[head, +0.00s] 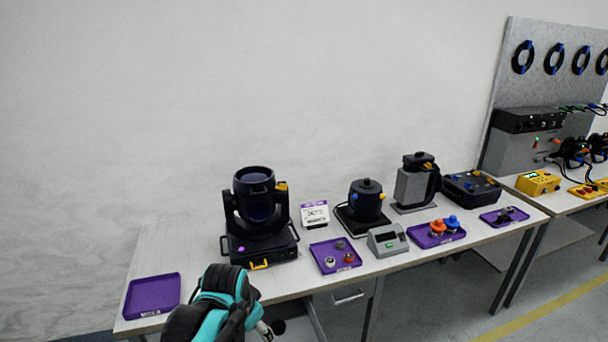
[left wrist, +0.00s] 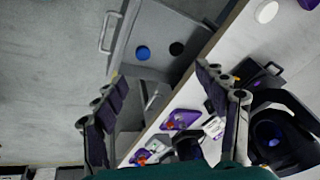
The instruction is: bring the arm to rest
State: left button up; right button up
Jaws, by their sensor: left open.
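My left arm (head: 215,305), black and teal, comes up from the bottom of the head view in front of the bench's near edge. My left gripper (left wrist: 160,80) shows in the left wrist view with its two dark-padded fingers spread wide. Nothing is between the fingers. Behind them are the grey drawer cabinet (left wrist: 150,22) and the bench edge. The black moving-head lamp (head: 258,212) stands upright on the bench beyond the arm, apart from it. It also shows in the left wrist view (left wrist: 272,132). My right gripper is in neither view.
The bench (head: 205,240) holds an empty purple tray (head: 152,294) at left, a purple tray (head: 335,256) with small parts, a grey meter (head: 387,240), a black canister (head: 368,200) and a purple tray (head: 436,233) with orange and blue parts. Floor in front is open.

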pick_arm(q)
jog(key=s+a+n+t, duration=0.1)
jog(key=s+a+n, duration=0.1)
jog(key=s, duration=0.5)
jog(key=s+a+n+t, duration=0.2)
jog(key=s+a+n, duration=0.1)
jog(key=s+n, duration=0.2)
jog(key=shift+s+a+f+y, duration=0.3)
jog(key=shift+s+f, duration=0.1)
jog(key=shift+s, duration=0.6)
